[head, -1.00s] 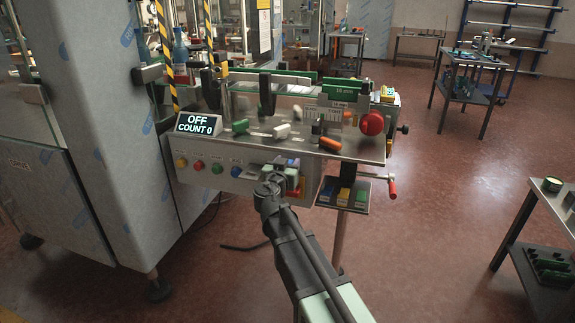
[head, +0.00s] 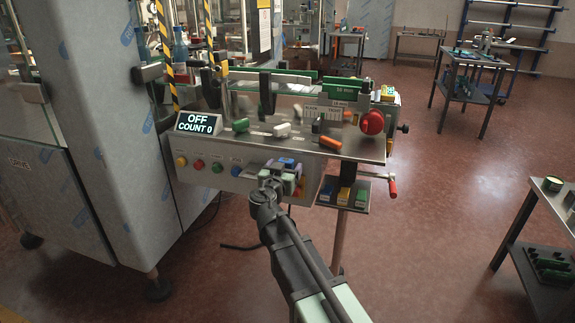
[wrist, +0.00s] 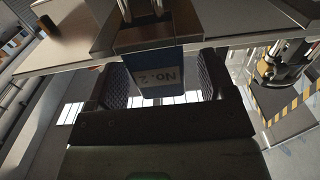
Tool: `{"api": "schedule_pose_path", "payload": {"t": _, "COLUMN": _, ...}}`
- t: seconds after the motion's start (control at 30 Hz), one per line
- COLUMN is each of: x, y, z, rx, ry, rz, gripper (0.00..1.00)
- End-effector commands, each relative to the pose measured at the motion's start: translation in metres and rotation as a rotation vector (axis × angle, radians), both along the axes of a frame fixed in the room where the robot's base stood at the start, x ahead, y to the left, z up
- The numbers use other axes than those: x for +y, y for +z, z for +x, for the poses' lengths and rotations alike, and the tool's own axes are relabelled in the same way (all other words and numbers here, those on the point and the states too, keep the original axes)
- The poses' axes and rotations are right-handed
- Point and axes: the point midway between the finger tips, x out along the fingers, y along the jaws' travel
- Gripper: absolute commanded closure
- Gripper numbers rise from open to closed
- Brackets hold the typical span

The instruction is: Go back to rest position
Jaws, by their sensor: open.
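My gripper (head: 285,172) is in front of the button panel of the steel machine table (head: 350,148), just below the table's front edge. In the wrist view my gripper (wrist: 163,80) is open, with a dark textured pad on each side. A blue block marked "No. 2" (wrist: 158,68) shows between the pads, under metal parts. I see space between it and both pads. Its exact depth from the fingertips is unclear. My arm reaches up from the lower right of the head view.
A display (head: 199,123) reads "OFF COUNT 0". Green (head: 240,125), white (head: 282,130) and orange (head: 330,143) pieces lie on the table. A red knob (head: 372,123) and red-handled crank (head: 392,186) stand at right. A small tray (head: 328,205) hangs below.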

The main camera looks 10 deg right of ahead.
Motion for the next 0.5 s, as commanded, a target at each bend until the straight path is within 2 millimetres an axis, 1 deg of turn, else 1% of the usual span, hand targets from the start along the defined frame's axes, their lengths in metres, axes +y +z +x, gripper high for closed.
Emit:
{"api": "schedule_pose_path", "payload": {"t": 0.03, "x": 0.007, "y": 0.0, "z": -0.015, "rx": 0.0, "ry": 0.002, "rz": 0.0, "gripper": 0.24}}
{"api": "schedule_pose_path", "payload": {"t": 0.1, "x": 0.016, "y": 0.0, "z": -0.032, "rx": 0.0, "ry": 0.003, "rz": 0.0, "gripper": 0.24}}
{"api": "schedule_pose_path", "payload": {"t": 0.2, "x": 0.027, "y": 0.0, "z": -0.052, "rx": 0.0, "ry": 0.002, "rz": 0.0, "gripper": 0.24}}
{"api": "schedule_pose_path", "payload": {"t": 0.33, "x": 0.037, "y": 0.0, "z": -0.067, "rx": 0.0, "ry": 0.001, "rz": 0.0, "gripper": 0.24}}
{"api": "schedule_pose_path", "payload": {"t": 0.5, "x": 0.04, "y": 0.0, "z": -0.07, "rx": 0.002, "ry": -0.001, "rz": -0.004, "gripper": 0.24}}
